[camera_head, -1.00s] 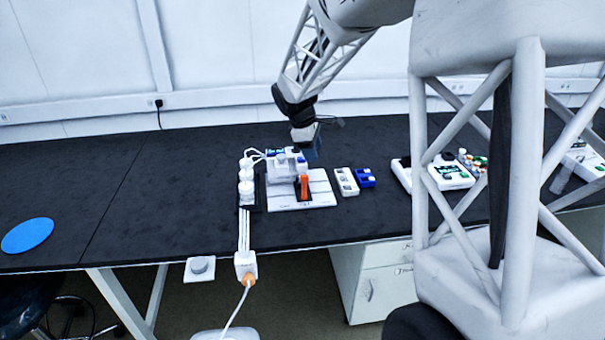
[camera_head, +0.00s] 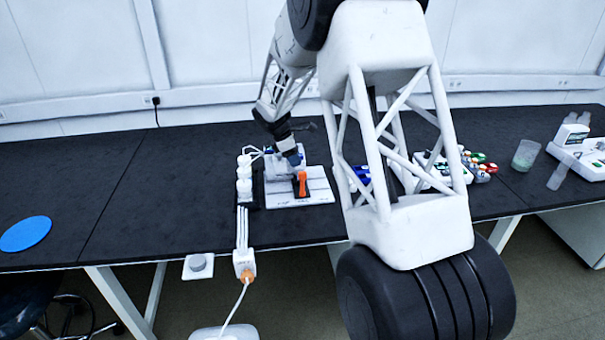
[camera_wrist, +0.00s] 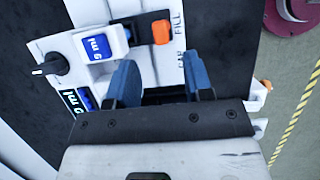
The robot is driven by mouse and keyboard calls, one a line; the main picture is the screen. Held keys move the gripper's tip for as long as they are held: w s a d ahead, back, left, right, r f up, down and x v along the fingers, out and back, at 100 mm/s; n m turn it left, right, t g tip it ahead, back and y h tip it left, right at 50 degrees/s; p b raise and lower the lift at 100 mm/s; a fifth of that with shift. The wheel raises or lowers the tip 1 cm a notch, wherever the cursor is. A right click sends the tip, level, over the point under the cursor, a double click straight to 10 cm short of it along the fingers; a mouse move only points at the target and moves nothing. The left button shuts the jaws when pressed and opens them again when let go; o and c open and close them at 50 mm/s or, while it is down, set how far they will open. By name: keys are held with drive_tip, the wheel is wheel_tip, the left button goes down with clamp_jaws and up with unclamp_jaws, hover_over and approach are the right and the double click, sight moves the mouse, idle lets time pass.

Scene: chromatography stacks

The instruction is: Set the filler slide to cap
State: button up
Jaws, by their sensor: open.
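The filler slide's orange knob (camera_wrist: 161,32) shows in the wrist view, beside the FILL lettering on a white panel (camera_wrist: 172,70); the CAP lettering is nearer my gripper. An upright orange piece (camera_head: 302,183) stands at the front of the white station (camera_head: 318,193) in the head view. My gripper (camera_wrist: 162,78) is open, with its two blue fingers apart and nothing seen between them. The knob lies beyond the fingertips, above the gap in the wrist picture. In the head view my gripper (camera_head: 291,157) is over the back of the station.
A black knob (camera_wrist: 52,66) and blue display (camera_wrist: 96,47) are left of the fingers in the wrist view. The table's left side is mostly clear around a blue disc (camera_head: 26,233).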

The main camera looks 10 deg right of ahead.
sight(302, 172)
idle(0.3)
drive_tip(key=shift+x, duration=3.9)
clamp_jaws()
